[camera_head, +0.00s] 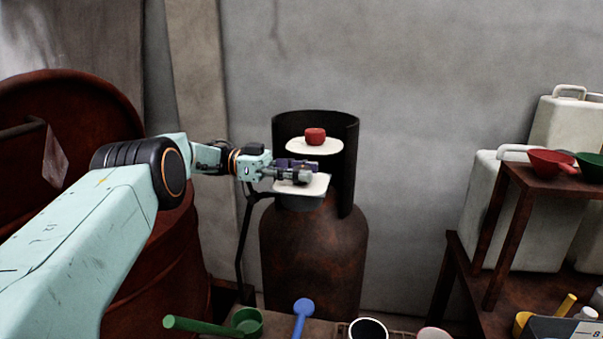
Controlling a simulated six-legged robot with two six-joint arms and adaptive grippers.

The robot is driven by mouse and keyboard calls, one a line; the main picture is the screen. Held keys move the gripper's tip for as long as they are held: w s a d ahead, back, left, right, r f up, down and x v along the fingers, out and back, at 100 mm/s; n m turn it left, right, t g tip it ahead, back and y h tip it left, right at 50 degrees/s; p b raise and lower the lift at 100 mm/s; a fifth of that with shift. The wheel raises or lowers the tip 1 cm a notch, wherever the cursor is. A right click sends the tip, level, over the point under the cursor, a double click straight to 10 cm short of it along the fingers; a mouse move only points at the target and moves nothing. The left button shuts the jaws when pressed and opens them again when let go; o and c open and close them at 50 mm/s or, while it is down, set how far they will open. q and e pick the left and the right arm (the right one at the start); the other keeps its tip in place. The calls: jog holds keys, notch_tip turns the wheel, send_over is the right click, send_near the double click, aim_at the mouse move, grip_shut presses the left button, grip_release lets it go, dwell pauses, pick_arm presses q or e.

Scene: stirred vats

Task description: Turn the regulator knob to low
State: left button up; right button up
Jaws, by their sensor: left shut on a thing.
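A rusty gas cylinder (313,255) stands against the wall, with a dark open collar (347,165) around its top. Inside the collar, a red knob (315,136) sits on an upper white plate (301,147). A lower white plate (314,189) lies below it, at the neck of the cylinder. My left gripper (300,173) reaches in from the left, level, just above the lower plate and below the red knob. It is shut on what appears to be the regulator knob, which its fingers mostly hide. The knob's setting cannot be read. My right gripper is out of view.
A large rusty drum (165,260) stands at the left. A green scoop (247,321), a blue spoon (303,307) and a dark-filled cup (368,330) lie along the front. At the right are white jerrycans (493,215) and a brown stand (511,225) with bowls.

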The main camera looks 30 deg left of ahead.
aim_at(301, 168)
pick_arm(q)
jog(key=shift+w+r, duration=0.1)
jog(key=shift+r, duration=0.2)
jog(key=o, duration=0.8)
jog(key=shift+c, duration=0.2)
jog(key=o, duration=0.4)
jog(key=shift+f, duration=0.2)
notch_tip(301, 168, up, 10)
jog(key=shift+r, duration=0.1)
